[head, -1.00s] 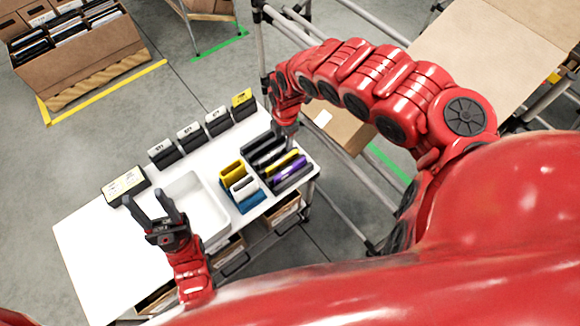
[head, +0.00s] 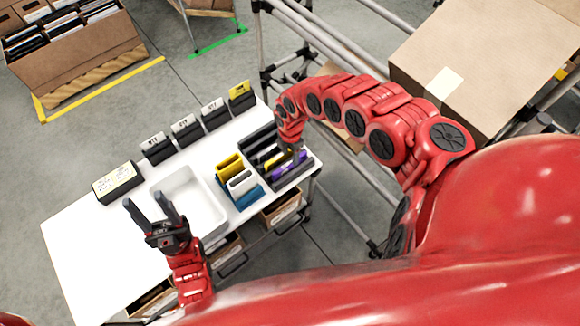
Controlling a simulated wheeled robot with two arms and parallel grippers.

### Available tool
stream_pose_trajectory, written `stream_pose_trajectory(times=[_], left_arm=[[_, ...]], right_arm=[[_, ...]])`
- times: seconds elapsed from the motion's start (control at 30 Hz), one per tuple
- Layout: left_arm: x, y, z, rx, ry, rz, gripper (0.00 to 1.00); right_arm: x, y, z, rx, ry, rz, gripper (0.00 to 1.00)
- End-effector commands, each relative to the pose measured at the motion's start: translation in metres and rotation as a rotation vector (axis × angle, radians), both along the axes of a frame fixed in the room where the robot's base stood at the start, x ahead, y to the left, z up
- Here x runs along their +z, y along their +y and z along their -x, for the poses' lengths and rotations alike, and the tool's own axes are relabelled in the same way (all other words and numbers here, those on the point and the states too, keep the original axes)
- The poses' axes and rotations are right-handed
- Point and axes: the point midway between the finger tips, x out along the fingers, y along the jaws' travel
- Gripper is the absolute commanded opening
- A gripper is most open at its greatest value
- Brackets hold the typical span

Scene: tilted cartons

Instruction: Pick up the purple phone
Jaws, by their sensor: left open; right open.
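The purple phone (head: 281,170) stands in a dark slotted rack (head: 258,137) at the right end of the white table, beside a yellow item (head: 268,155). My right gripper (head: 290,157) is pointing down right over the purple phone and covers part of it. Its jaws are small and partly hidden by my own wrist; it is open, and I cannot tell whether the fingers touch the phone. My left gripper (head: 145,202) is open and empty, with its fingers spread above the table, left of the white tray (head: 196,215).
A blue holder (head: 250,197) with yellow and white items stands between the tray and the rack. Several dark label stands (head: 187,133) line the table's back edge. A labelled box (head: 117,181) is at the back left. The table's front left is clear.

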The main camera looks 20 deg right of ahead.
Motion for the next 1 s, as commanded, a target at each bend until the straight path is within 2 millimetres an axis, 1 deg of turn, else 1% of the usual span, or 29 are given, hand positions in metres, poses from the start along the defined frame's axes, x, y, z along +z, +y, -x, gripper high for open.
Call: stream_pose_trajectory(times=[0.03,0.2,0.33,0.5,0.7,0.77,0.8,0.87,1.0], left_arm=[[0.003,0.0,0.0,0.0,0.0,0.0,0.5],[0.008,0.0,0.0,0.0,0.0,0.0,0.5],[0.01,0.0,0.0,0.0,0.0,0.0,0.5],[0.01,0.0,0.0,0.0,0.0,0.0,0.5],[0.01,0.0,0.0,0.0,0.0,0.0,0.5],[0.01,0.0,0.0,0.0,0.0,0.0,0.5],[0.01,0.0,0.0,0.0,0.0,0.0,0.5],[0.01,0.0,0.0,0.0,0.0,0.0,0.5],[0.01,0.0,0.0,0.0,0.0,0.0,0.5]], right_arm=[[-0.006,0.003,0.002,0.001,0.005,-0.004,0.54],[-0.026,0.005,0.0,0.0,0.004,-0.006,0.54],[-0.036,0.004,-0.001,-0.001,0.002,-0.005,0.54],[-0.042,0.001,-0.001,-0.001,0.003,0.0,0.54],[-0.042,0.001,-0.001,0.0,0.003,0.001,0.54],[-0.042,0.001,-0.001,0.0,0.003,0.001,0.43],[-0.042,0.001,-0.001,0.0,0.002,0.001,0.36],[-0.042,0.001,-0.001,0.0,0.002,0.001,0.25],[-0.042,0.001,-0.001,0.0,0.002,0.001,0.0]])
